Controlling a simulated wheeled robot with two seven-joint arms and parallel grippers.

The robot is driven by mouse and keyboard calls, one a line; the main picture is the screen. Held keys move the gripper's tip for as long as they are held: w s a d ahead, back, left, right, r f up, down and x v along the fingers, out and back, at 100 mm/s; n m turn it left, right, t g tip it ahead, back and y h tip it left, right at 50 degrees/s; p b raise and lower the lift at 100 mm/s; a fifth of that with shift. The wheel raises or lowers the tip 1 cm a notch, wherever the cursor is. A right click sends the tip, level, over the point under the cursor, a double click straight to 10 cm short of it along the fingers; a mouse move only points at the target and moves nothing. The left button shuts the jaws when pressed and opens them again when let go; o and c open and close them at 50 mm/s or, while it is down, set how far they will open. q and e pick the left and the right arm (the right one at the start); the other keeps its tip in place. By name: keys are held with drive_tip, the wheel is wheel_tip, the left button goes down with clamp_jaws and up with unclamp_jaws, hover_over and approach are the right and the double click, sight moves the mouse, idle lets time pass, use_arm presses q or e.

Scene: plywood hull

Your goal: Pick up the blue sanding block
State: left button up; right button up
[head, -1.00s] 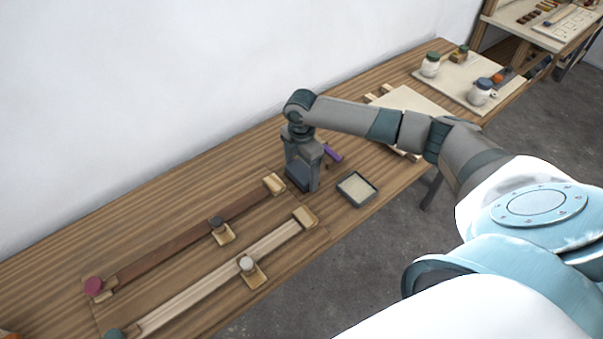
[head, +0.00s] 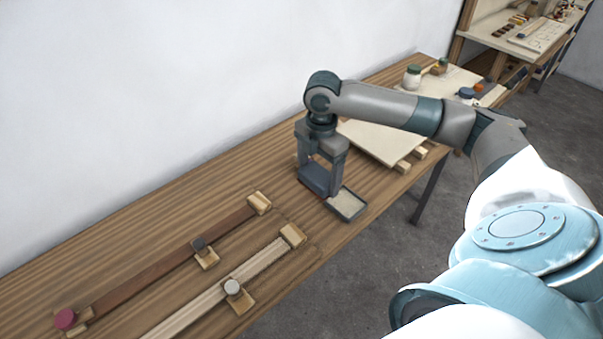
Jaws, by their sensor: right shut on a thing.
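The blue sanding block (head: 314,179) is a dark blue-grey block in the head view, between the fingers of my right gripper (head: 321,178). My right gripper points down and is shut on it. The block appears to be held above the bench, though the gap beneath it is hard to judge. A shallow tray with a pale inside (head: 346,205) is just to the right of and below the gripper in the picture, partly overlapped by a finger. My left gripper is not in view.
Two long wooden strips, one dark (head: 150,265) and one pale (head: 205,302), lie clamped on the wooden bench (head: 215,192) at the left. A pale board on battens (head: 378,141) lies behind the gripper. Jars (head: 412,77) stand at the far end. The wall runs along the back.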

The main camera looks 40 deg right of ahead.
sight(328, 177)
drive_tip(key=shift+s+d+r, duration=0.3)
drive_tip(key=shift+s+r, duration=0.1)
drive_tip(key=shift+s, duration=0.2)
drive_tip(key=shift+s+d+r, duration=0.3)
drive_tip(key=shift+s+r, duration=0.1)
drive_tip(key=shift+s, duration=0.2)
drive_tip(key=o, duration=0.5)
drive_tip(key=c, duration=0.3)
drive_tip(key=shift+w+a, duration=0.1)
